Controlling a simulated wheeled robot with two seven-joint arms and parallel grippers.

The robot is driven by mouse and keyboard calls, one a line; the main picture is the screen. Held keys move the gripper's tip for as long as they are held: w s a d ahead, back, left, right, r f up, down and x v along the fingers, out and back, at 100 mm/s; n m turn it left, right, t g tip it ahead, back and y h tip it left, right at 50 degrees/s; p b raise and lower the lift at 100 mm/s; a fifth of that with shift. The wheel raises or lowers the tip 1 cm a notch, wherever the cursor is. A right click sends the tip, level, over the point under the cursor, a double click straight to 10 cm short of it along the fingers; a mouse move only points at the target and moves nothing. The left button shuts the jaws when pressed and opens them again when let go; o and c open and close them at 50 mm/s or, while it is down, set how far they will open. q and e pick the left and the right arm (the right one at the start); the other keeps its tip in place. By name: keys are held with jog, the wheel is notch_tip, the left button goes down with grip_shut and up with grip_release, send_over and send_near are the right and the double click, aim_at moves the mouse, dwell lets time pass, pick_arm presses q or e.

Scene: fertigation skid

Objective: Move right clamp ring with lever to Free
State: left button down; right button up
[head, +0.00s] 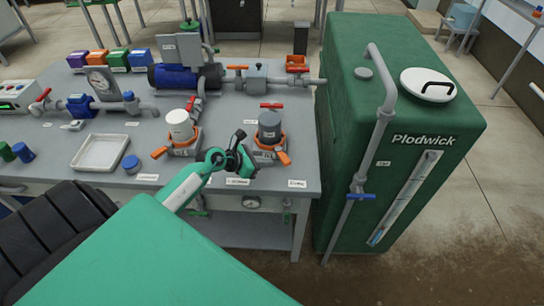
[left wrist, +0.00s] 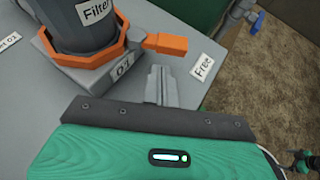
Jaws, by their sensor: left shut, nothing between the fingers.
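The right clamp ring (head: 262,154) is orange and sits around the foot of a dark grey filter housing (head: 269,126) on the bench. Its orange lever (head: 284,158) points toward the lower right. In the left wrist view the ring (left wrist: 98,58) and its block-shaped lever (left wrist: 165,43) show close up, beside a white "Free" label (left wrist: 203,67). My left gripper (head: 244,163) is just left of the ring in the head view. Its fingers (left wrist: 157,76) are shut and empty, a little below the lever in the wrist view, apparently not touching it.
A white filter housing (head: 180,124) with its own orange ring stands to the left. A red-handled valve (head: 271,106) is behind the grey housing. A green tank (head: 390,200) with piping borders the bench's right side.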

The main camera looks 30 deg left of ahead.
pick_arm(q)
jog(key=shift+w+d+p, duration=0.2)
jog(key=shift+w+d, duration=0.15)
jog(key=shift+w, duration=0.25)
jog(key=shift+w+d+p, duration=0.15)
jog(key=shift+w+d, duration=0.15)
jog(key=shift+w, duration=0.25)
pick_arm(e)
jog(key=shift+a+r, duration=0.4)
jog(key=shift+r, duration=0.15)
jog(key=shift+d, duration=0.15)
pick_arm(q)
jog(key=shift+w+d, duration=0.55)
jog(key=shift+d, duration=0.05)
pick_arm(e)
jog(key=shift+w+d+r, duration=0.1)
jog(key=shift+d, duration=0.15)
